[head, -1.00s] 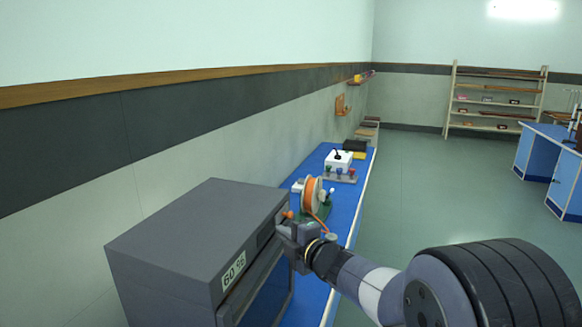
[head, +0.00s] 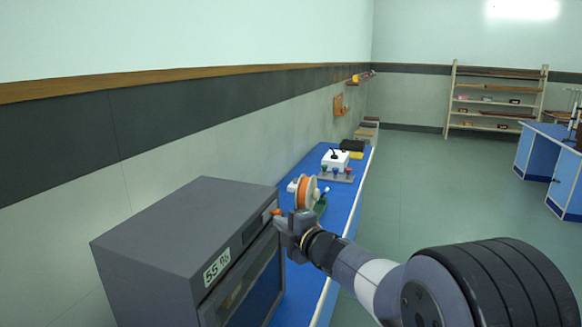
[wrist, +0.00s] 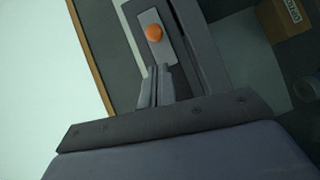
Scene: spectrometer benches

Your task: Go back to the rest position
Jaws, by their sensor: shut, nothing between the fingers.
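My gripper (head: 284,222) is in front of the upper right of a grey cabinet (head: 185,235), in the lower middle of the head view. The wrist view shows its two fingers (wrist: 160,72) together and empty. An orange knob (head: 277,211) on the cabinet front is close to the fingertips. In the wrist view the orange knob (wrist: 154,33) sits on a light grey plate, just beyond the fingertips, with a small gap showing.
The cabinet display (head: 217,268) reads 55 %. Behind it on the blue bench (head: 342,210) stand an orange spool (head: 307,193), a white box (head: 335,160) and small coloured knobs. Open floor (head: 430,190) lies to the right. Shelves (head: 495,98) and another blue bench (head: 545,160) stand farther off.

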